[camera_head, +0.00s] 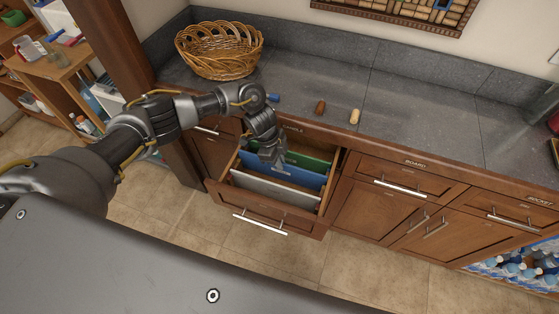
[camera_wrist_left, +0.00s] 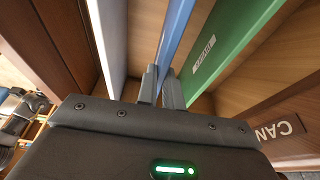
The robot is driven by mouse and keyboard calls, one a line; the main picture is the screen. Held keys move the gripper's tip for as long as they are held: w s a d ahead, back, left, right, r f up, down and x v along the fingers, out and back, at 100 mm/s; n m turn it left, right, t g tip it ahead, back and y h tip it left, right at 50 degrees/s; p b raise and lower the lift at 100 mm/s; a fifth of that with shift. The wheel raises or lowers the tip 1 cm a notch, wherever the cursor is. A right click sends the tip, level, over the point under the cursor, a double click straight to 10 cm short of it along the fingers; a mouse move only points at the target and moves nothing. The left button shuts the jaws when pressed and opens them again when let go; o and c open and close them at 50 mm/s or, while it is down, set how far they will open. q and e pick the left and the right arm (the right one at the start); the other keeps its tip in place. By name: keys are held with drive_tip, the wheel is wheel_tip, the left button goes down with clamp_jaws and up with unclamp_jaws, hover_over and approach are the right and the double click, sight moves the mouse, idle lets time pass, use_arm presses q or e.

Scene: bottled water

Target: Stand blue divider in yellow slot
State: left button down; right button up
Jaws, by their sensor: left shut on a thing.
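The blue divider (camera_head: 302,176) stands on edge inside the open drawer (camera_head: 272,207), between a green divider and a white one. My left gripper (camera_head: 272,160) reaches down into the drawer from above and is shut on the blue divider. In the left wrist view, my left gripper's fingers (camera_wrist_left: 162,88) close on the near end of the blue divider (camera_wrist_left: 176,35). I cannot make out a yellow slot in either view. The blue divider's lower edge is hidden. My right gripper is not in view.
The green divider (camera_wrist_left: 228,45), with a white label, is right of the blue one in the wrist view; the white divider (camera_wrist_left: 110,40) is left. A wicker basket (camera_head: 218,52), a brown cork-like piece (camera_head: 320,107) and a tan one (camera_head: 354,116) sit on the grey counter (camera_head: 420,115).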

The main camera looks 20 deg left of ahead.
use_arm(q)
drive_tip(key=shift+f+b, duration=0.75)
drive_tip(key=shift+f, duration=0.35)
drive_tip(key=c, duration=1.5)
unclamp_jaws()
drive_tip(key=b+v, duration=0.1)
drive_tip(key=v, duration=1)
drive_tip(key=shift+f, duration=0.1)
